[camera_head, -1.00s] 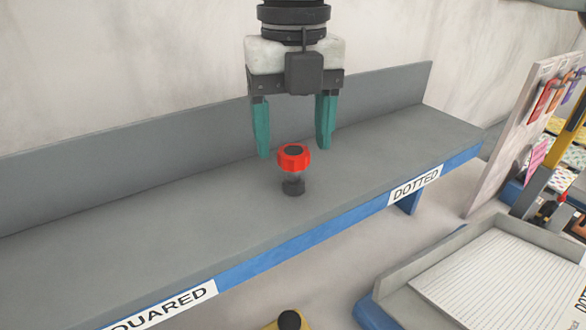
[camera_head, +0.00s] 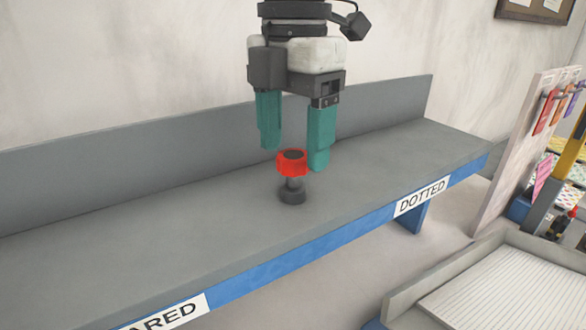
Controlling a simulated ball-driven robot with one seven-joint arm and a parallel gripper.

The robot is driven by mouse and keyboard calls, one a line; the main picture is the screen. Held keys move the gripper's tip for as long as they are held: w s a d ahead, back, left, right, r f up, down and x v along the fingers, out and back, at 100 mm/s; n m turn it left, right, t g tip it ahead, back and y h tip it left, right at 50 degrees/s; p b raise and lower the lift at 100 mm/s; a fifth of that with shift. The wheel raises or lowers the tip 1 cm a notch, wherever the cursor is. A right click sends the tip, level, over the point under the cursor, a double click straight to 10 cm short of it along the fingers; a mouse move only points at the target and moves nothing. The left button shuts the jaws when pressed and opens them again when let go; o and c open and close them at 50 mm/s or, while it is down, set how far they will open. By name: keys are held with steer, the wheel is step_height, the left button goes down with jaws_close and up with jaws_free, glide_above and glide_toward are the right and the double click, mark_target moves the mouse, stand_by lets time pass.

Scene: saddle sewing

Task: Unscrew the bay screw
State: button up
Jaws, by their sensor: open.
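The bay screw (camera_head: 291,164) has a red ribbed head with a dark top. It stands upright on a dark grey round base (camera_head: 291,192) on the grey shelf, and a stretch of dark shaft shows between head and base. My gripper (camera_head: 294,158) is open above and around the level of the red head, pointing down. One teal finger is behind and left of the head. The other is close at its right; I cannot tell whether it touches. Nothing is held.
The grey shelf (camera_head: 130,220) has a raised back wall and a blue front edge labelled "DOTTED" (camera_head: 421,197). The shelf around the screw is clear. A tray with lined paper (camera_head: 520,290) sits at lower right, near an upright board (camera_head: 525,150) with hanging coloured items.

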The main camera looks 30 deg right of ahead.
mark_target(292, 155)
steer(key=shift+r, duration=0.1)
steer(key=shift+a+f+b, duration=0.1)
steer(key=shift+f+b, duration=1.8)
steer(key=shift+f, duration=0.6)
steer(key=shift+c, duration=0.2)
steer(key=c, duration=1.1)
steer(key=shift+r+n+p, duration=0.2)
steer(key=shift+n+p, duration=0.25)
steer(key=shift+n, duration=0.15)
steer(key=shift+n+p, duration=0.35)
steer(key=shift+n, duration=0.75)
